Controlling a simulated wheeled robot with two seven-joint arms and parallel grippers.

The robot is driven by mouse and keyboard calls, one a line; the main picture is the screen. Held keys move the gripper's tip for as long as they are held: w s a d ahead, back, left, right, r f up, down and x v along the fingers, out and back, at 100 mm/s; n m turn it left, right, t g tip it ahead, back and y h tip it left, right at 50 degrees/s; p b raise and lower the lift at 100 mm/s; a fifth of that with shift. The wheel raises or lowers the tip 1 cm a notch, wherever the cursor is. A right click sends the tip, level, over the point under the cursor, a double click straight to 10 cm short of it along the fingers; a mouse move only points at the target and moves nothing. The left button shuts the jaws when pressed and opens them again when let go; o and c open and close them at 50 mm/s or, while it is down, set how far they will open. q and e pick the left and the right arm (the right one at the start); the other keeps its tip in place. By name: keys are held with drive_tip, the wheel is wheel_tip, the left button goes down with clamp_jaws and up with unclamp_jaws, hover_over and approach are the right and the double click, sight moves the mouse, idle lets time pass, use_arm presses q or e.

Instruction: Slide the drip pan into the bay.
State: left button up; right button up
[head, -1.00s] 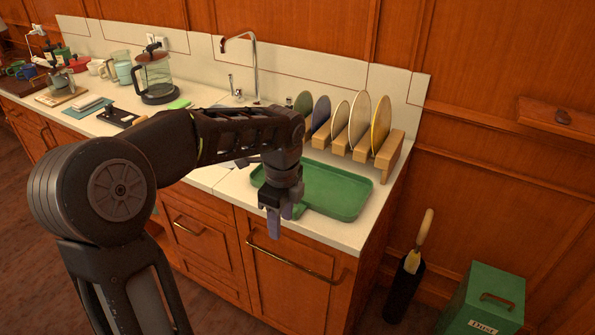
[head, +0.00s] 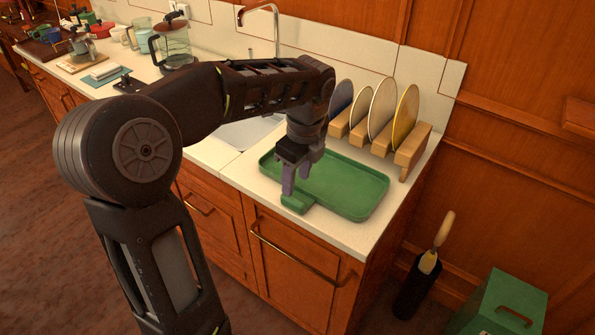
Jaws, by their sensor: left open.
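A shallow green drip pan (head: 345,190) lies flat on the pale counter at the right end, with a green grip block (head: 297,204) at its front left edge. My left gripper (head: 296,188) points down at that block, its purple fingers apart and their tips at or just above it; I cannot tell whether they touch. The gripper and forearm hide part of the pan's left side. A wooden plate rack (head: 412,150) holding upright plates stands directly behind the pan. I cannot make out a distinct bay. My right gripper is not in view.
A sink (head: 245,132) with a tall tap (head: 277,30) lies left of the pan, partly behind my arm. A glass coffee press (head: 172,45) stands farther left. The counter's right edge is close to the pan. A green bin (head: 500,305) stands on the floor.

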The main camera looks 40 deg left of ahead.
sight(293, 198)
use_arm(q)
drive_tip(key=f, duration=0.6)
drive_tip(key=shift+a+f, duration=0.2)
drive_tip(key=shift+a, duration=0.2)
drive_tip(key=shift+c, duration=0.4)
clamp_jaws()
